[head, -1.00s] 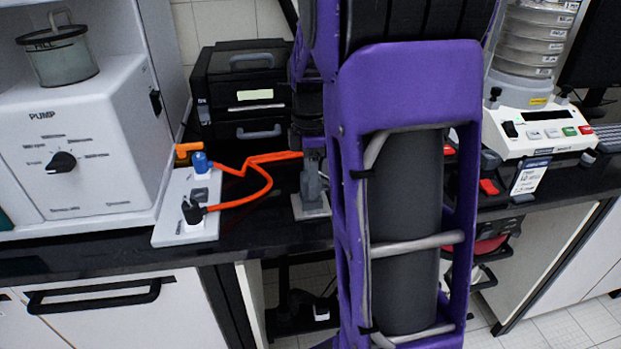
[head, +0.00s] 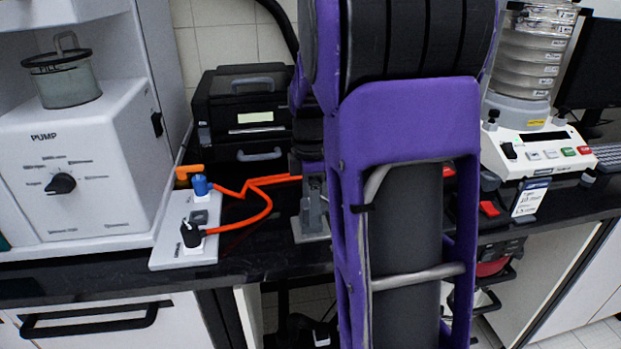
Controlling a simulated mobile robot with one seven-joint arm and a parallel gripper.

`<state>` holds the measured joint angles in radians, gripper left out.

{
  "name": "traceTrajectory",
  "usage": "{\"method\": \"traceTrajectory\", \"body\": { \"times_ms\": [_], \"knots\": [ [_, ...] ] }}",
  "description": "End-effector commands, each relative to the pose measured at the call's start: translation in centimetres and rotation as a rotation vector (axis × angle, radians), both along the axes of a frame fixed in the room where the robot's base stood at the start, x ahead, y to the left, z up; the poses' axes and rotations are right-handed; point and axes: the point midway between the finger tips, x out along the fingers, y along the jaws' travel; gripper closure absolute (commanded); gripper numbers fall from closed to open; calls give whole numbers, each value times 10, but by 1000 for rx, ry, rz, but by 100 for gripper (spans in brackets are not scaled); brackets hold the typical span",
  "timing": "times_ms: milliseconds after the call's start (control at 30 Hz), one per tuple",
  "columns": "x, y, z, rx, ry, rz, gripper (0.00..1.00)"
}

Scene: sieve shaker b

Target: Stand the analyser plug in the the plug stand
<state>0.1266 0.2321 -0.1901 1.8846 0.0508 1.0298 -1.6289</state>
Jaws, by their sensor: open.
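A blue plug (head: 201,187) and a black plug (head: 191,236) stand in a light grey socket panel (head: 181,257) on the bench, left of my arm. Orange cables (head: 262,212) run from them to the right, behind my arm. I cannot read which plug is the analyser's. A grey post on a pale base plate (head: 310,231) stands right of the panel; it looks like the plug stand. My gripper (head: 314,190) is open and pointing down at this stand, largely hidden by my own purple arm. I cannot tell whether it touches anything or whether a plug is there.
A white pump unit (head: 85,165) stands at the left and a black case (head: 240,105) behind. A sieve shaker (head: 535,150) stands at the right, with a small label card (head: 530,198) in front. The dark bench edge (head: 110,272) runs along the front, with drawers below.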

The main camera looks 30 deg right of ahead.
Motion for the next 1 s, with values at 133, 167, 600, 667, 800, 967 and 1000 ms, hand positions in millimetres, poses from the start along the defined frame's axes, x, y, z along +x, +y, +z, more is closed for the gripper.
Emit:
{"method": "traceTrajectory", "body": {
  "times_ms": [133,167,600,667,800,967,1000],
  "knots": [
    [1,-1,25,-1,-5,0,16],
    [1,0,32,-1,-5,0,16],
    [1,0,137,-1,-4,0,16],
    [0,0,147,-1,-4,0,16],
    [0,0,163,-1,-3,-1,16],
    [0,0,170,0,-1,-1,16],
    [0,0,170,0,-1,-1,16]
  ]
}}
